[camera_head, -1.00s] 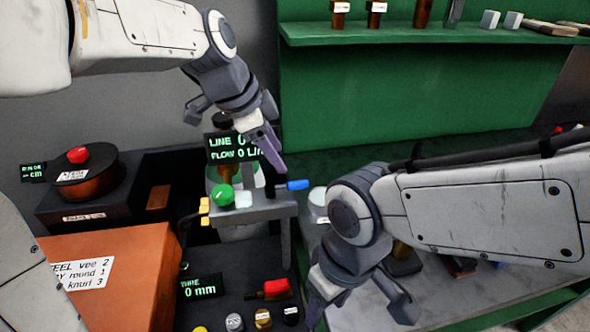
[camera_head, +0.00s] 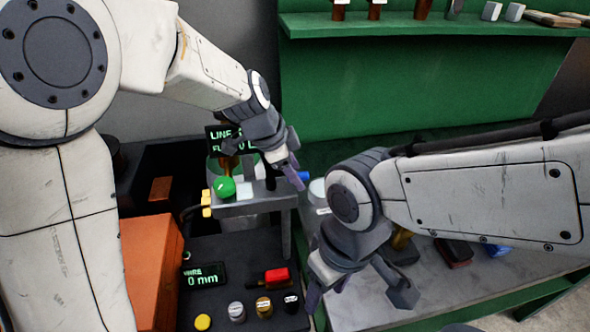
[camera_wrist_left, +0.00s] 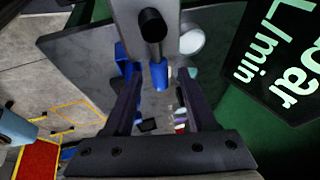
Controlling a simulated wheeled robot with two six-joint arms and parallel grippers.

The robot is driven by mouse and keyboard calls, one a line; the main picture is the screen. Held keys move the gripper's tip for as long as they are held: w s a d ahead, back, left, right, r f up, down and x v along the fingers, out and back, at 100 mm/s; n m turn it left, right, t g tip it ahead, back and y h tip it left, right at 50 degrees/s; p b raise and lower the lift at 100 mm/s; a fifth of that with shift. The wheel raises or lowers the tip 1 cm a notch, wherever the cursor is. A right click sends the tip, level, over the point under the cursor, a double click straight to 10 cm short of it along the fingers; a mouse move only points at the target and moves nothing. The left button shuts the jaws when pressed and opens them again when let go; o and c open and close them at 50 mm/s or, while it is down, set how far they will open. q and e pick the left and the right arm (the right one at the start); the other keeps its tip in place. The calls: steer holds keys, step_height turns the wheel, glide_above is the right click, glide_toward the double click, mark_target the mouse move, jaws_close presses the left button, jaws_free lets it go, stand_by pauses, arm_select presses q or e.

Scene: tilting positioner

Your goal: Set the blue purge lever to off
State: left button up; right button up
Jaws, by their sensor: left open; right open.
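The blue purge lever (camera_head: 304,176) sticks out at the right end of the grey bracket (camera_head: 250,203); my left gripper hides part of it in the head view. In the left wrist view the blue lever (camera_wrist_left: 160,76) shows below the bracket's end, between the finger lines. My left gripper (camera_head: 264,162) is open and empty, close above the bracket's right end; I cannot tell whether it touches the lever. My right gripper (camera_head: 356,292) is open and empty, lower and to the right, over the grey bench. The lever's setting cannot be read.
A green knob (camera_head: 225,188) and yellow fittings sit on the bracket's left. The line and flow display (camera_head: 218,133) stands behind, partly covered by my left gripper. A red handle (camera_head: 276,275) and several small knobs are in front. A green shelf (camera_head: 430,25) is behind.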

arm_select(q)
jaws_close()
stand_by(1.3)
